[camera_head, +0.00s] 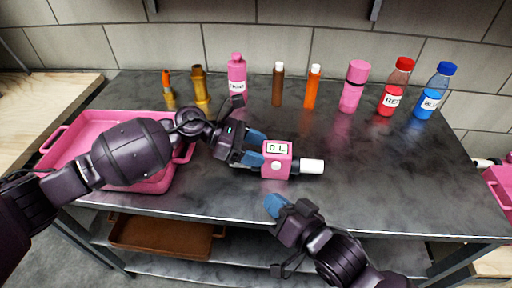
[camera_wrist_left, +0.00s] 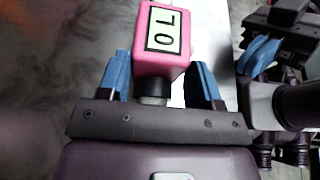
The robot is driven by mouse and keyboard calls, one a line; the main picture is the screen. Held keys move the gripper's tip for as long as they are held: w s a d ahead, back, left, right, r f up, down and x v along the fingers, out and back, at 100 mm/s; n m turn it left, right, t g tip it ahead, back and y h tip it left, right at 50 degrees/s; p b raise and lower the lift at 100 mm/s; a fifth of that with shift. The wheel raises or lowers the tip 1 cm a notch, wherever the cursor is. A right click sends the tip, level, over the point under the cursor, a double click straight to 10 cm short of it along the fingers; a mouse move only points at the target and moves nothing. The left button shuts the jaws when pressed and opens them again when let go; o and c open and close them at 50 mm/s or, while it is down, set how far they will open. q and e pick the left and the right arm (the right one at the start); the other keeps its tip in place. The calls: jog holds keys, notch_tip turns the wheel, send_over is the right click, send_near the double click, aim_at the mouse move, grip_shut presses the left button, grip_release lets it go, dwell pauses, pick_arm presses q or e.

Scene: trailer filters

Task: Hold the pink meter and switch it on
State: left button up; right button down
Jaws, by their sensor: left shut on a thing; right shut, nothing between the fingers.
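The pink meter (camera_head: 277,160) is a small box with a white display, a pale round button on its face and a white cylindrical end pointing right. The display reads something like "0 L". My left gripper (camera_head: 254,153) is shut on the meter and holds it over the middle of the table. In the left wrist view the meter (camera_wrist_left: 166,40) sits between the blue fingers (camera_wrist_left: 158,80), display toward the camera. My right gripper (camera_head: 275,205) is shut and empty, below and in front of the meter, apart from it.
A grey table (camera_head: 380,180) has free room on the right. A pink tray (camera_head: 95,125) lies at the left under my left arm. Several bottles stand along the back, including a pink one (camera_head: 236,72), a red one (camera_head: 390,100) and a blue one (camera_head: 432,100). A brown tray (camera_head: 160,237) is on the shelf below.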

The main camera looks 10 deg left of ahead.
jog(key=shift+s, duration=0.25)
pick_arm(q)
jog(key=o, duration=1.1)
jog(key=shift+o, duration=0.2)
